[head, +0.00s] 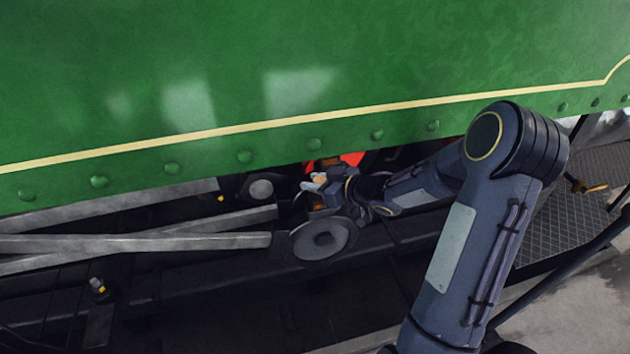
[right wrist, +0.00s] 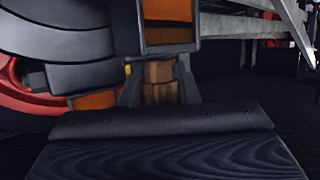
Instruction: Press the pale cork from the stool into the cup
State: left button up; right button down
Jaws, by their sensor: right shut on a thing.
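My right gripper (head: 318,184) reaches in under the green side panel, beside the rods. It is shut on a small tan piece, which looks like the pale cork (head: 320,178). In the right wrist view the grey fingers (right wrist: 159,85) stand on either side of this brown, grained cork (right wrist: 160,80). Its far end is hidden by a grey frame with an orange face just beyond. I cannot make out the cup for certain, nor whether the cork touches it. The stool is not in view. My left gripper is not in view.
The green panel (head: 300,75) overhangs close above my right gripper. Grey rods (head: 140,243) and a round disc (head: 321,240) lie close to its left and below. A small fitting with a yellow band (head: 99,289) stands lower left. A grated step (head: 580,205) is at right.

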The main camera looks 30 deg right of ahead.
jog(key=shift+p, duration=0.35)
dwell(0.6)
jog(key=shift+s+f+b, duration=0.1)
jog(key=shift+f+b, duration=0.35)
jog(key=shift+f, duration=0.55)
dwell(1.2)
